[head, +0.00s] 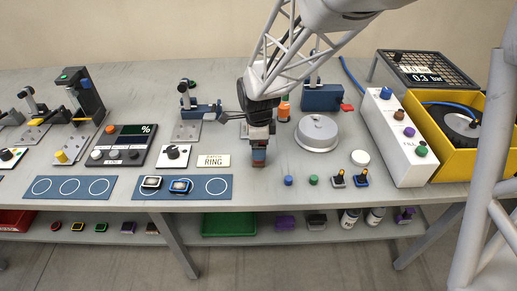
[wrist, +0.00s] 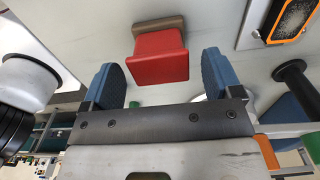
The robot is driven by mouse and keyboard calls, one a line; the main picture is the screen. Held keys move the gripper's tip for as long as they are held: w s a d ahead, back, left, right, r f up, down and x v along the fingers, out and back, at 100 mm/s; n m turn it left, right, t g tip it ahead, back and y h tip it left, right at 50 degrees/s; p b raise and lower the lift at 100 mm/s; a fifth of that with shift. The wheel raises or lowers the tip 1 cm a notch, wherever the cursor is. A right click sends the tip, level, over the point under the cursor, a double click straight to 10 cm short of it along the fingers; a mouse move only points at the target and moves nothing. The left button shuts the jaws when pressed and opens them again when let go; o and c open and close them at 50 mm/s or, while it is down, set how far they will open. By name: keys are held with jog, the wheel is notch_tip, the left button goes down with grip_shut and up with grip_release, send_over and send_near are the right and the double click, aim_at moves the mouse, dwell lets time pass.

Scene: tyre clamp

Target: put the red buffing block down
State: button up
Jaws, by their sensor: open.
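The red buffing block (wrist: 160,58) shows in the wrist view between my gripper's two blue fingers, with its brown base (wrist: 158,23) against the grey table surface. My gripper (wrist: 158,66) is open, and there is a gap between the block and each finger. In the head view my gripper (head: 259,153) points down close to the table, just right of the label plate reading RING (head: 213,161). Only a small dark reddish part of the block (head: 258,165) shows there below the fingers; the rest is hidden.
A blue mat (head: 215,187) with two small framed items lies to the front left. A round grey lidded piece (head: 317,131) stands to the right, with small blue and green knobs (head: 313,180) in front. A white valve box (head: 396,140) stands farther right.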

notch_tip(320, 180, up, 9)
jog(key=shift+f, duration=0.1)
dwell(0.3)
dwell(0.6)
jog(key=s+d+r+n+t, duration=0.1)
jog(key=s+d+r+n, duration=0.3)
jog(key=s+d+n, duration=0.4)
jog(key=s+d+r+n+t, duration=0.1)
jog(key=s+d+r+n, duration=0.4)
jog(key=s, duration=1.2)
jog(key=d+n, duration=0.4)
jog(key=shift+r+n+t, duration=0.15)
jog(key=shift+n+t, duration=0.15)
jog(key=shift+n, duration=0.1)
jog(key=shift+o, duration=0.5)
